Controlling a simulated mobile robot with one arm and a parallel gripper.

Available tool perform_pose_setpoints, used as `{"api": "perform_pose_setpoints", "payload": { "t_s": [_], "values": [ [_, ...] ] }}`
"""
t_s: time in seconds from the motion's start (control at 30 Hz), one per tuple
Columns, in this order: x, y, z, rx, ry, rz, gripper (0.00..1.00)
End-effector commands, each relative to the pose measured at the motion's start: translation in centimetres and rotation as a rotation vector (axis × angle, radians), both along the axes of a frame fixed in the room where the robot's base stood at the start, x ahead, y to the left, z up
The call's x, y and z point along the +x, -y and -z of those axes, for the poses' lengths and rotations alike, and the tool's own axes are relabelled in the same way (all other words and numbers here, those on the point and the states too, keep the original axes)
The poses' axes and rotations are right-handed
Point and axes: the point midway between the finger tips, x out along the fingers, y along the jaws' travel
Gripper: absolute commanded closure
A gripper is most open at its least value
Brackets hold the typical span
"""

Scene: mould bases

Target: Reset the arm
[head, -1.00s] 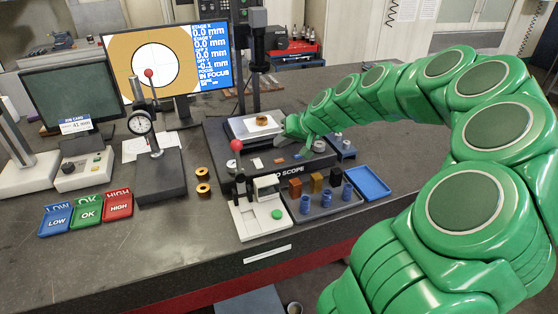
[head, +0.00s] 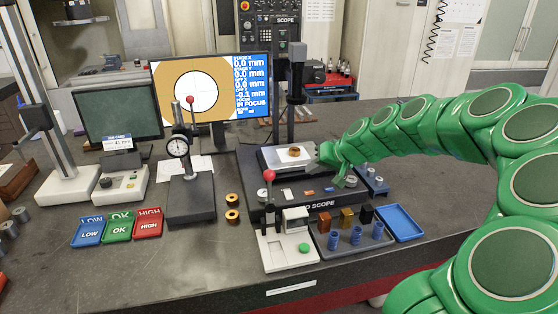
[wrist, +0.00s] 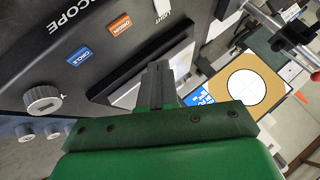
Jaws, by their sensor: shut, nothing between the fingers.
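My green arm reaches in from the right in the head view. My gripper (head: 324,155) is at the right edge of the scope's white stage (head: 274,161), close to a brass-coloured ring part (head: 294,152) that sits on the stage. In the wrist view my gripper (wrist: 158,72) has its dark fingers together with nothing between them, over the edge of the pale stage (wrist: 128,96). The ring part is hidden in the wrist view.
The monitor (head: 211,91) stands behind the scope. A dial gauge stand (head: 190,196) and LOW, OK and HIGH trays (head: 119,228) are to the left. Two brass rings (head: 232,208) lie on the bench. A grey tray (head: 352,247) with several parts and an empty blue tray (head: 400,223) stand in front.

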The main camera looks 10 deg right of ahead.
Motion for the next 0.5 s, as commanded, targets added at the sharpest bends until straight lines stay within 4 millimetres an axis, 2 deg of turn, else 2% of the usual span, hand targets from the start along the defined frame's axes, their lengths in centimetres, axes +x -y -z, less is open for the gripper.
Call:
{"api": "perform_pose_setpoints", "payload": {
  "t_s": [0.13,0.27,0.4,0.5],
  "values": [
    [-0.7,-1.1,-0.3,-0.006,-0.015,-0.02,1.0],
    [-3.1,-4.3,-1.1,-0.023,-0.067,-0.079,1.0],
    [-7.7,-8.4,-1.6,-0.062,-0.166,-0.153,1.0],
    [-11.1,-10.6,-1.9,-0.099,-0.236,-0.191,1.0]
  ]
}}
